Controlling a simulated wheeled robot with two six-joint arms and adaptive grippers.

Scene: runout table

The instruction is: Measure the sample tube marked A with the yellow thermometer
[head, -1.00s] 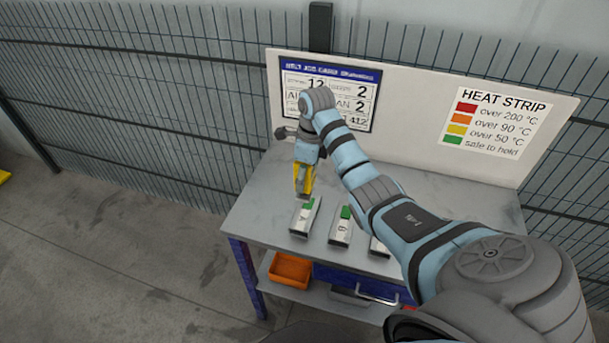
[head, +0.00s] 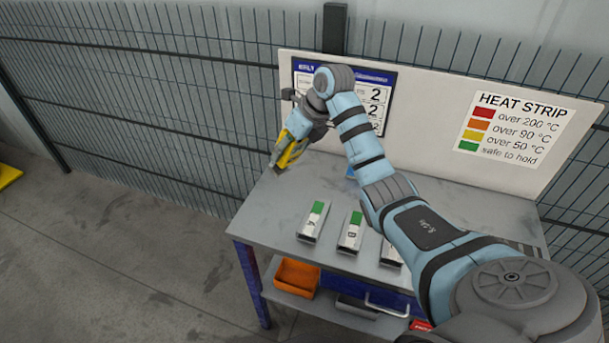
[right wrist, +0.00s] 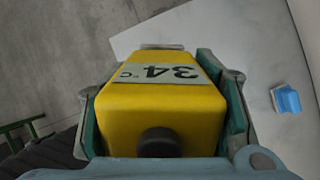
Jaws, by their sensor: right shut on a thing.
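My right gripper (head: 287,150) is shut on the yellow thermometer (head: 292,153) and holds it tilted at the table's back left corner. In the right wrist view the thermometer (right wrist: 160,118) sits between both fingers, and its display reads 34 °C, upside down. The sample tube marked A (head: 311,223), a grey rectangular piece with a green strip at its far end, lies on the table to the right of and nearer than the thermometer, apart from it. My left gripper is not in view.
Tube B (head: 350,233) lies right of A; a third tube (head: 389,256) is partly hidden by my right arm. A small blue object (right wrist: 286,99) lies on the table (head: 270,224). A board with a heat strip chart (head: 513,130) stands behind. An orange bin (head: 297,276) sits below.

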